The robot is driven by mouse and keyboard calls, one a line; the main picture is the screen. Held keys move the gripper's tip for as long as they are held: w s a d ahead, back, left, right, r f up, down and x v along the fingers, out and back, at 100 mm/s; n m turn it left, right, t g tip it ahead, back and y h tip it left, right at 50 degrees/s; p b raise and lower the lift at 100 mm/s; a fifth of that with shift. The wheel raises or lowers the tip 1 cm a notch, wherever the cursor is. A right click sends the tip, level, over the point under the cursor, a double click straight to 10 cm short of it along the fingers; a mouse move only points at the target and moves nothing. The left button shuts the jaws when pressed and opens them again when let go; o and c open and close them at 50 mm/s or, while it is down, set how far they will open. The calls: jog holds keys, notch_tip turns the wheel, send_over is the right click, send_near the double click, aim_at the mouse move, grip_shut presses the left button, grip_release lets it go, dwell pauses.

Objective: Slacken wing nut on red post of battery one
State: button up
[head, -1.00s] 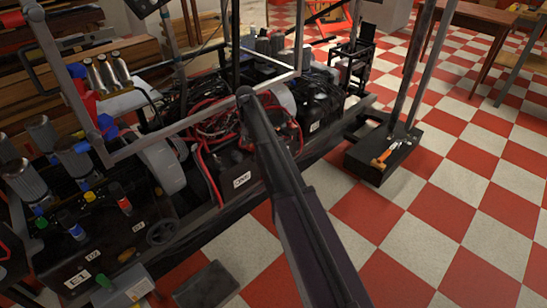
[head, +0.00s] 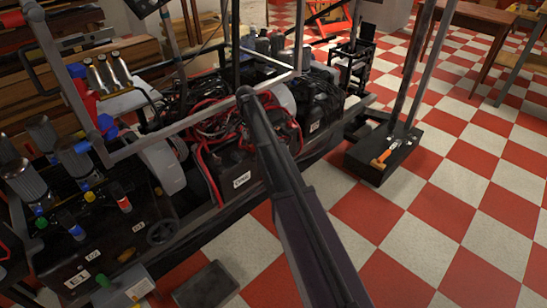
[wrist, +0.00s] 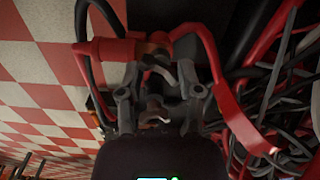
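My gripper (wrist: 160,78) shows in the wrist view with its two grey fingers apart. A small grey curved metal piece, perhaps the wing nut (wrist: 160,73), lies between the fingertips; contact with them is unclear. Just past the tips is a brownish metal terminal (wrist: 156,43), beside a red-sleeved cable end (wrist: 108,50). The post itself cannot be made out clearly. In the head view, my arm reaches down over a dark battery box with a white label (head: 241,180) and red cables (head: 212,127). My arm hides the gripper there.
Red and black cables (wrist: 262,135) crowd the right of the gripper in the wrist view. A metal frame bar (head: 190,118) crosses above the machine. A black box (head: 365,164) with an orange-handled tool (head: 381,160) stands to the right. The checkered floor (head: 440,235) is clear.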

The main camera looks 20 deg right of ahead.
jog(key=shift+m, duration=0.7)
jog(key=shift+r, duration=0.25)
notch_tip(320, 180, up, 14)
jog(key=p, duration=1.4)
jog(key=s+d+f+n+b, duration=0.3)
jog(key=s+f+n+b, duration=0.3)
jog(key=s+f+n, duration=0.1)
jog(key=s+d+f+n+b, duration=0.3)
jog(key=s+f+n+b, duration=0.4)
jog(key=s+n, duration=0.1)
jog(key=shift+n, duration=0.3)
jog(key=shift+s, duration=0.15)
jog(key=shift+r, duration=0.15)
jog(key=w+a+r+m+p, duration=0.2)
jog(key=w+r+m+p, duration=0.1)
jog(key=w+r+p, duration=0.3)
jog(key=w+a+r+m+p, duration=0.2)
jog(key=w+r+p, duration=0.5)
jog(key=w, duration=0.4)
jog(key=shift+a+m, duration=0.4)
jog(key=shift+a, duration=0.4)
